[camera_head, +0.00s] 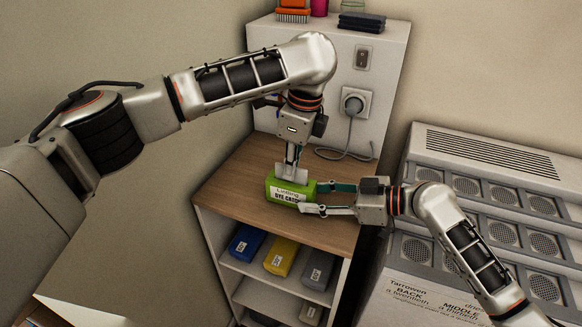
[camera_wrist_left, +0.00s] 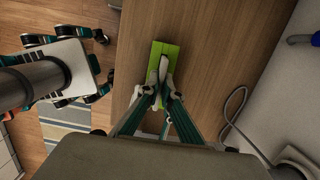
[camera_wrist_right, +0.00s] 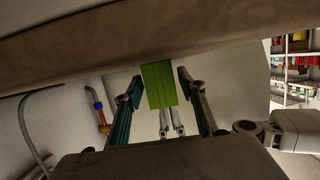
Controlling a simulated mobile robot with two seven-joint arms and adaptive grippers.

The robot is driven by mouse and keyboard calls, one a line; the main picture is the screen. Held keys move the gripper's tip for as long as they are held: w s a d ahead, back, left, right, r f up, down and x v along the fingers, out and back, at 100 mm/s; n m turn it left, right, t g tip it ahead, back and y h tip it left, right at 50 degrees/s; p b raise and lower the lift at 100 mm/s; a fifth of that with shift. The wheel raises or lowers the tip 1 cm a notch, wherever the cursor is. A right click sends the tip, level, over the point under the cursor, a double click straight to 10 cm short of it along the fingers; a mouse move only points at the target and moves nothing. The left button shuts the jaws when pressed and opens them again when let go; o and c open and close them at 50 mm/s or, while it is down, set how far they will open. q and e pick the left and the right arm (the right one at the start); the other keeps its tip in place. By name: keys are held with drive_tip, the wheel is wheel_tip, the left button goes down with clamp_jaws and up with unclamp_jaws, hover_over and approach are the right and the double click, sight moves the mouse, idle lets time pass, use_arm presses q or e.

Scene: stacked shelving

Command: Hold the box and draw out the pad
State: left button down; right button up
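A green box (camera_head: 277,187) with a white label lies on the wooden top of the shelf unit. A white pad (camera_head: 304,176) stands out of its upper side; it shows as a narrow pale strip in the left wrist view (camera_wrist_left: 162,68). My left gripper (camera_head: 291,168) points down over the box, its fingers close together and apparently shut on the pad; the exact contact is hard to see. My right gripper (camera_head: 311,197) comes from the right, open, its fingers spread at the box's right end. In the right wrist view the box (camera_wrist_right: 159,85) shows between the fingers, apparently without contact.
Blue (camera_head: 245,242), yellow (camera_head: 281,257) and grey (camera_head: 317,270) boxes lie on the shelf below. A plug and cable (camera_head: 353,104) hang on the white back panel. A grey unit with round grilles (camera_head: 500,190) stands at the right. The wooden top around the box is clear.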

drive_tip(key=shift+x, duration=1.1)
drive_tip(key=c, duration=0.9)
